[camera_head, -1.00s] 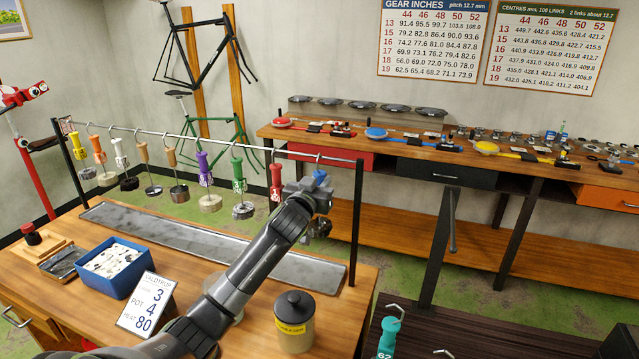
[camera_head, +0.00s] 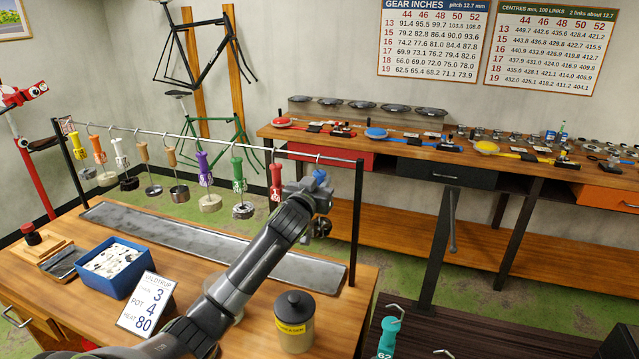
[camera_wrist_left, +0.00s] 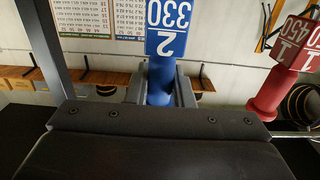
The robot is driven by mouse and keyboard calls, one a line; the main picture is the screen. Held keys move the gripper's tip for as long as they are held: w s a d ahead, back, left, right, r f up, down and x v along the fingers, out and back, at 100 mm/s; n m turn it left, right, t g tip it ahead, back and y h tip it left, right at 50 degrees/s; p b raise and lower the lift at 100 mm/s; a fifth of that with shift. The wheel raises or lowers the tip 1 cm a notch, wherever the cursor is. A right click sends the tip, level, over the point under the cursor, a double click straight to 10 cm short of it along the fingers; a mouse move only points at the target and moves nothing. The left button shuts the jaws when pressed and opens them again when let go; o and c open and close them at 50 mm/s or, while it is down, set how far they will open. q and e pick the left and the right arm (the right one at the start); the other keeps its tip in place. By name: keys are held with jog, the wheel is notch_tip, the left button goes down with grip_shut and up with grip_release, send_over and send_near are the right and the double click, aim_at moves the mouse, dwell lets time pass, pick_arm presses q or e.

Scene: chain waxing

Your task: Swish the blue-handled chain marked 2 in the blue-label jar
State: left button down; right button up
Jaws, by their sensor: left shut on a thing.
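My left gripper (camera_head: 312,192) is shut on the blue handle (camera_head: 320,175) near the right end of the hanging rail. In the left wrist view the blue handle (camera_wrist_left: 161,82) stands between the fingers, under a blue tag (camera_wrist_left: 168,28) reading 330 and 2. In the head view a dark chain bundle (camera_head: 321,229) hangs below the gripper, partly hidden by it. A jar with a yellow label (camera_head: 295,322) stands on the bench's front right. A pale round thing shows partly behind my left arm; its label is hidden. I see no blue label on a jar. My right gripper is out of view.
The rail (camera_head: 220,143) carries several other handled chains; the red handle (camera_head: 276,182) hangs just left of my gripper. Below lies a long metal tray (camera_head: 215,246). A sign (camera_head: 147,303) and a blue box (camera_head: 113,268) stand at left. A teal handle (camera_head: 388,338) is at front right.

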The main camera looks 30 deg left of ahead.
aim_at(318, 173)
pick_arm(q)
jog(key=shift+r, duration=0.1)
notch_tip(318, 173, up, 3)
jog(key=shift+f+p, duration=0.1)
jog(key=shift+p, duration=1.15)
jog(key=shift+s, duration=0.1)
jog(key=shift+s+d, duration=0.1)
jog(key=shift+s, duration=0.15)
jog(key=p+v, duration=0.1)
jog(key=v, duration=0.1)
jog(key=shift+s, duration=0.35)
jog(key=shift+s+d+f+p, duration=0.1)
jog(key=shift+s+d+p, duration=0.15)
jog(key=shift+s, duration=0.3)
